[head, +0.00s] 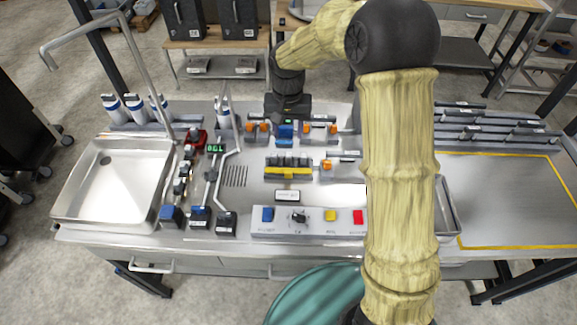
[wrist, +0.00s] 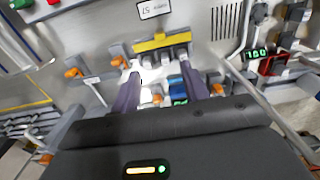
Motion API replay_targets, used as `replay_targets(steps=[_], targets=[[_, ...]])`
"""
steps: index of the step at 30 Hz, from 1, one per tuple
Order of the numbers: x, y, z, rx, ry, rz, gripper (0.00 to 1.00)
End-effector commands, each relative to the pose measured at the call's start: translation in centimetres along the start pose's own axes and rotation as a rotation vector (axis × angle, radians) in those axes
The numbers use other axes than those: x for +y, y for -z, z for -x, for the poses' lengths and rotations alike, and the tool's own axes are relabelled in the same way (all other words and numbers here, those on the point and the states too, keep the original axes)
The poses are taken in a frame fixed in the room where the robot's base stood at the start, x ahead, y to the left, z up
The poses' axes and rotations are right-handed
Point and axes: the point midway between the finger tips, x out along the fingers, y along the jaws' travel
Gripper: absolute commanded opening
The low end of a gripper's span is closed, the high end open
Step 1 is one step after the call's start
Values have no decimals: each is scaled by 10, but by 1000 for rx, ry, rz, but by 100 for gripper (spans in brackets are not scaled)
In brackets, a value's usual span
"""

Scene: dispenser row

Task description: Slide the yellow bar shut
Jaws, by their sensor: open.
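The yellow bar (head: 288,174) runs along the front of a low dark unit (head: 288,161) with several upright grey pieces, near the middle of the bench. In the wrist view the yellow bar (wrist: 161,42) shows beyond my fingertips, with grey blocks along its near side. My gripper (wrist: 160,70) is open, with nothing visible held between its two dark fingers. In the head view my gripper (head: 287,112) is behind the unit, above a blue block (head: 285,131), apart from the yellow bar. Its fingertips are hard to make out there.
Orange-knobbed fittings (head: 320,128) flank the blue block, and another (head: 328,165) sits right of the bar. A white label (head: 287,196) and a button panel (head: 310,229) lie in front. My arm hides part of the bench's right side.

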Motion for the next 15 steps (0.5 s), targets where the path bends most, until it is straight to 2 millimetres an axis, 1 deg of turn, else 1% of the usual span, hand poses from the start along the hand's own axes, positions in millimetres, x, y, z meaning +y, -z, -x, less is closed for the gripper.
replay_targets(steps=[5, 8, 11, 15], targets=[[1, 0, -3, -1, 0, -1, 45], [1, 0, -11, -2, -1, -1, 45], [1, -1, -23, -4, -1, 0, 45], [2, -1, -47, -5, -2, -1, 45]])
